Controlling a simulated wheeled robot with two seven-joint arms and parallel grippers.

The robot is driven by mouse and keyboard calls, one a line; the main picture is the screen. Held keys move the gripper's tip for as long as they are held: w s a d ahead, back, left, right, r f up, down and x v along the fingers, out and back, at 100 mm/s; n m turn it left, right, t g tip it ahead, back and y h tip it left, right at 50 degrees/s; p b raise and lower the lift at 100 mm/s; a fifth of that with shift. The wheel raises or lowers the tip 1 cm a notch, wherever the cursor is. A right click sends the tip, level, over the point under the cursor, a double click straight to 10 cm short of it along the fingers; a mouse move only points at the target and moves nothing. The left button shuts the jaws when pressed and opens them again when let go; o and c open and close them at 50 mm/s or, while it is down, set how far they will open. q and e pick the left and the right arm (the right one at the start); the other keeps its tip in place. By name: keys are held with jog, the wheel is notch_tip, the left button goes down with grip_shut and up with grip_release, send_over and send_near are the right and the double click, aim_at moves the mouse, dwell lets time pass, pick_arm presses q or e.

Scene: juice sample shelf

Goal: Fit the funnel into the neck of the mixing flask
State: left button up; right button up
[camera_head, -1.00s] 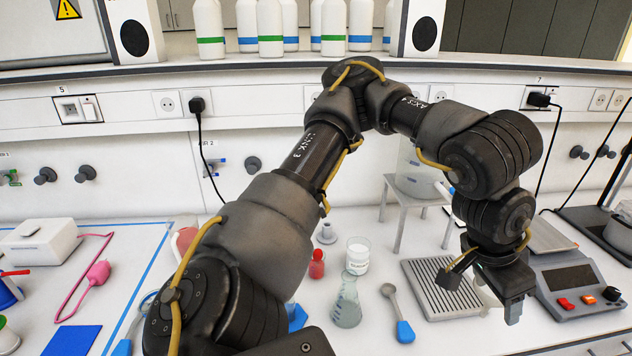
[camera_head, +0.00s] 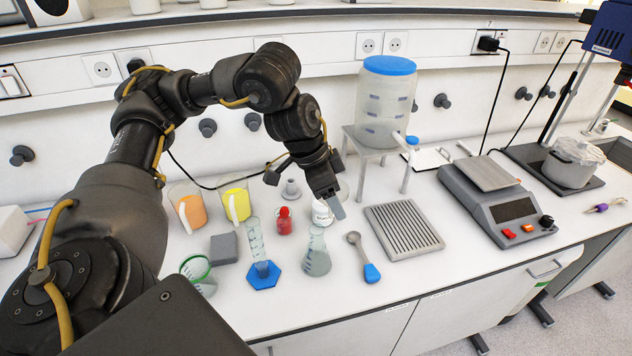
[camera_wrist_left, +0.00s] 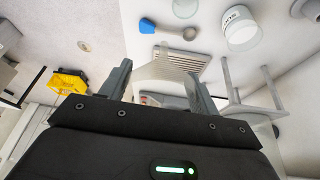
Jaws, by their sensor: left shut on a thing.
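My left gripper (camera_head: 328,192) hangs above the bench, beside the white jar and up and behind the conical mixing flask (camera_head: 317,262). Its jaws are set apart around something pale and see-through, which seems to be the funnel (camera_wrist_left: 160,76); its outline is hard to make out between the fingers in the left wrist view. The flask stands upright with a little greyish content, its neck open and empty. The funnel is apart from the flask. My right gripper is not in view.
A measuring cylinder (camera_head: 258,247) on a blue base stands left of the flask. A white jar (camera_head: 322,214), red bottle (camera_head: 284,221) and grey stopper-like piece (camera_head: 291,189) stand behind. A blue-handled spoon (camera_head: 371,272) and ridged rack (camera_head: 403,229) lie right. The front strip of bench is clear.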

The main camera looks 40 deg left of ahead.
pick_arm(q)
jog(key=a, duration=0.1)
jog(key=s+a+m, duration=0.1)
jog(key=a, duration=0.1)
jog(key=shift+r, duration=0.1)
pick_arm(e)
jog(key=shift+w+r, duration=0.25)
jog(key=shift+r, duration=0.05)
pick_arm(q)
jog(key=shift+d, duration=0.1)
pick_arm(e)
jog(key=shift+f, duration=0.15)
pick_arm(q)
notch_tip(320, 180, down, 5)
jog(key=b, duration=0.5)
jog(key=shift+r, duration=0.2)
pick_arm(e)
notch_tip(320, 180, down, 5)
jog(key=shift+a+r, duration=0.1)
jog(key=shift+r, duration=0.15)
pick_arm(q)
jog(key=shift+p, duration=0.6)
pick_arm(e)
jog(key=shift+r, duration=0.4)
